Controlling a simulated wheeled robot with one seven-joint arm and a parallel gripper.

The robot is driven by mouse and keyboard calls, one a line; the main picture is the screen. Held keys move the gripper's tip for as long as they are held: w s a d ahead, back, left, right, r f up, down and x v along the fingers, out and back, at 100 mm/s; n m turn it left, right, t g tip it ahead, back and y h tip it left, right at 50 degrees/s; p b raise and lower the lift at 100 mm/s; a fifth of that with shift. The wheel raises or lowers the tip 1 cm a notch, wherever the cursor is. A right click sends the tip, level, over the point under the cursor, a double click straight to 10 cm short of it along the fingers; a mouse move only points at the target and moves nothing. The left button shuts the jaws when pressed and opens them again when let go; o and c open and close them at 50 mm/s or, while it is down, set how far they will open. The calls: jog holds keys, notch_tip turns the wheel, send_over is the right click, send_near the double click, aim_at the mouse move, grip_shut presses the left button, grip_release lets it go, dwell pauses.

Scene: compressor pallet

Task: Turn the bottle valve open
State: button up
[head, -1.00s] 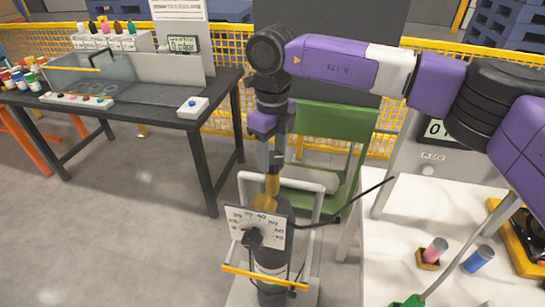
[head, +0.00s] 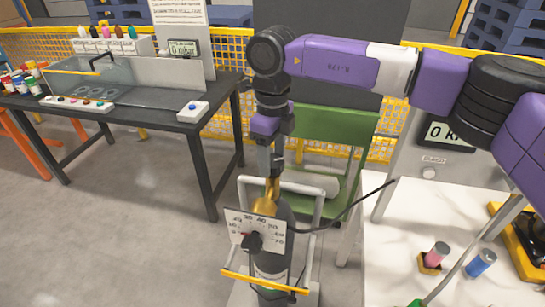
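A dark gas bottle (head: 272,262) stands upright in a grey and yellow trolley frame. A brass valve (head: 271,194) sits at its top. A white dial plate (head: 254,230) with a numbered scale and a dark centre part is in front of the bottle. My gripper (head: 272,174) points straight down at the brass valve from above, and its fingers reach the valve's top or end just over it. The fingers are small and dark here, so I cannot tell whether they are closed on the valve.
A dark bench (head: 130,95) with a display and small bottles stands at the left. A white table (head: 385,250) at the right holds a pink cylinder (head: 437,254) and a blue cylinder (head: 479,263). A black hose runs from the bottle rightwards. Floor at left is clear.

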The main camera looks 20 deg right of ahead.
aim_at(272, 160)
jog(key=shift+o, duration=0.6)
jog(key=shift+r+b, duration=0.55)
jog(key=shift+r, duration=3.35)
